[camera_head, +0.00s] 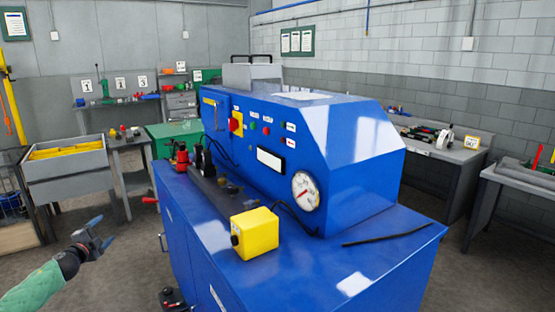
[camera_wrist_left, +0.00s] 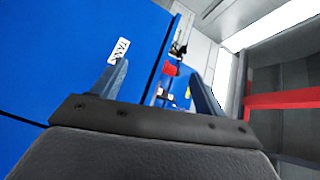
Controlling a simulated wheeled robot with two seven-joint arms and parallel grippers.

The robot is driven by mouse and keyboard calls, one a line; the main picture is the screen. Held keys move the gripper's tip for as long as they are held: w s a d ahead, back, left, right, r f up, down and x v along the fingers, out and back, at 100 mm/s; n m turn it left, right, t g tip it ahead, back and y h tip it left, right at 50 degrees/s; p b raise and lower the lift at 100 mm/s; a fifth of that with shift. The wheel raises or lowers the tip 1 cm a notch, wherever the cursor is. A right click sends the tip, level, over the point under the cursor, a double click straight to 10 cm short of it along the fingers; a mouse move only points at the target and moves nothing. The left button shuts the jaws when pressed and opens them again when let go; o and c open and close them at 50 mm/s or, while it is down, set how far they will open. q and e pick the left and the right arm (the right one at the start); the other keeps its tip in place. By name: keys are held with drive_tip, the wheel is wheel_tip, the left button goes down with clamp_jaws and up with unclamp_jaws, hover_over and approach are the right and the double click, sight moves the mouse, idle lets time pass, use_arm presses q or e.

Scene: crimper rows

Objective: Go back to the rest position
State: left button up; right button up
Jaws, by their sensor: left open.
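My left gripper (camera_head: 103,233) is at the lower left of the head view, on a green-sleeved arm. Its two blue fingers are apart and nothing shows between them. It hangs in free air to the left of the blue crimper machine (camera_head: 345,150), clear of its cabinet. In the left wrist view the fingers of this gripper (camera_wrist_left: 158,85) also stand apart, with the blue cabinet side (camera_wrist_left: 60,75) beyond them. My right gripper does not show in either view.
A yellow box (camera_head: 258,232), a gauge (camera_head: 305,191) and a black rod (camera_head: 388,235) are on the machine. A grey bin (camera_head: 72,180) with yellow contents stands behind my left gripper. Workbenches line the walls. Bare floor lies around the gripper.

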use_arm(q)
drive_tip(key=s+d+f+n+g+y, duration=0.2)
drive_tip(key=s+f+n+g+y, duration=0.45)
drive_tip(key=s+f, duration=1.8)
drive_tip(key=s+d+f+g, duration=0.1)
drive_tip(key=s+f+g, duration=0.2)
drive_tip(key=s, duration=0.7)
drive_tip(key=s+d+f+n+g+y, duration=0.1)
drive_tip(key=s+d+f+g, duration=0.15)
drive_tip(key=s, duration=0.65)
drive_tip(key=s+f+g, duration=0.2)
drive_tip(key=s+g, duration=0.1)
drive_tip(key=s, duration=0.7)
drive_tip(key=s+d+f+n+h, duration=0.1)
drive_tip(key=s+d+f, duration=0.15)
drive_tip(key=d, duration=0.45)
drive_tip(key=s+d+f+n+g+h, duration=0.1)
drive_tip(key=d+f, duration=0.3)
drive_tip(key=d, duration=0.2)
drive_tip(key=s+d+f+n+h, duration=0.1)
drive_tip(key=s+d+f+h, duration=0.15)
drive_tip(key=d, duration=0.45)
drive_tip(key=d+f+n+h, duration=0.1)
drive_tip(key=d+n+h, duration=0.1)
drive_tip(key=d, duration=1.9)
drive_tip(key=shift+d+n+h, duration=0.15)
drive_tip(key=shift+n+h, duration=0.25)
drive_tip(key=shift+n, duration=0.15)
